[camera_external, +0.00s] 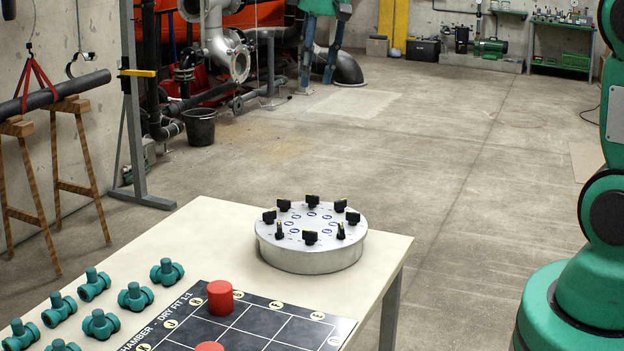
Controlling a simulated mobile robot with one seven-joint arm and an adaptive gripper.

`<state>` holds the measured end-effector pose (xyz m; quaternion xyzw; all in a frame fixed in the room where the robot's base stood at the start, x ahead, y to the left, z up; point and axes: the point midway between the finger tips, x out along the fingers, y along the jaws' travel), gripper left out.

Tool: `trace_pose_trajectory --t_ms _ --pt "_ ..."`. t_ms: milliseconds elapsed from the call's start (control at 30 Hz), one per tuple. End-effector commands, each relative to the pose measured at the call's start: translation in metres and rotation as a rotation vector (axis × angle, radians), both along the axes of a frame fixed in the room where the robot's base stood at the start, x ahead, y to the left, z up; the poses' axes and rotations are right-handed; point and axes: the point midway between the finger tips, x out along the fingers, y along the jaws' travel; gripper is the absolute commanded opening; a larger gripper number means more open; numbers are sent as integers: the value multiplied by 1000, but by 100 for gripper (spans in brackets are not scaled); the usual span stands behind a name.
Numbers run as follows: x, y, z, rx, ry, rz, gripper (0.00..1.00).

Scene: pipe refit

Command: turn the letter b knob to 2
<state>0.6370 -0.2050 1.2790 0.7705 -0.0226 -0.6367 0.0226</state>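A round silver metal dial unit (311,261) stands on the pale table near its far right corner. Several black knobs, one of them a front knob (311,238), stand in a ring on its top. Small blue oval labels lie inside the ring. The letters and numbers are too small to read, so I cannot tell which knob is b or where it points. My gripper is out of view. Part of my green arm shows at the right edge, apart from the table.
The pale table (385,250) also bears a black grid board (270,325) with red cylinders (220,299) and several teal pipe fittings (135,297) at the left. The table top around the dial unit is clear. Open concrete floor lies beyond.

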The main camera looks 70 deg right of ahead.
Motion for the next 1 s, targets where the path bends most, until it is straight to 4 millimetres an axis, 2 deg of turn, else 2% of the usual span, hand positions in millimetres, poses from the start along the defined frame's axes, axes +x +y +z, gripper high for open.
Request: trace_pose_trajectory --t_ms 200,500,800,1000 --pt "36 -48 -38 9 48 -4 35" --pt "72 -116 -99 25 104 -4 35" --pt "94 -184 -172 47 158 -4 35" --pt "100 -216 -209 58 180 -2 35"
